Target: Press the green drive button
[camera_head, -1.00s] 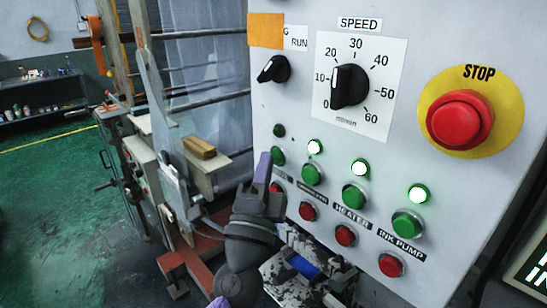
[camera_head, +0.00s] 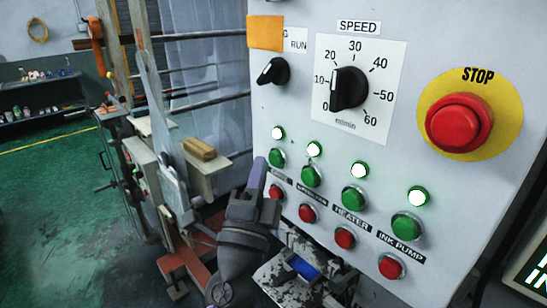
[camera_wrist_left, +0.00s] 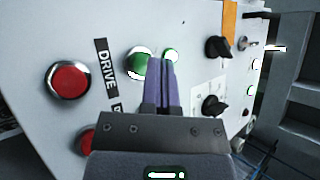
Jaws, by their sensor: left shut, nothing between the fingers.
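The green drive button (camera_head: 277,158) is the leftmost of a row of green buttons on the pale control panel. The lamp (camera_head: 278,133) above it is lit white. In the left wrist view the green button (camera_wrist_left: 137,64) sits beside the DRIVE label (camera_wrist_left: 105,66), and its lit lamp (camera_wrist_left: 171,54) is partly behind the fingertips. My left gripper (camera_head: 259,163) is shut and empty, its tips just left of the button in the head view. In the left wrist view the fingers (camera_wrist_left: 161,64) cover the button's right edge; I cannot tell whether they touch it. My right gripper is not in view.
Red buttons (camera_head: 307,213) lie below the green ones. A large red STOP button (camera_head: 459,123) on a yellow disc is at the right. A speed knob (camera_head: 348,88) and a RUN selector (camera_head: 272,71) are above. A machine frame with a wooden block (camera_head: 199,149) stands left.

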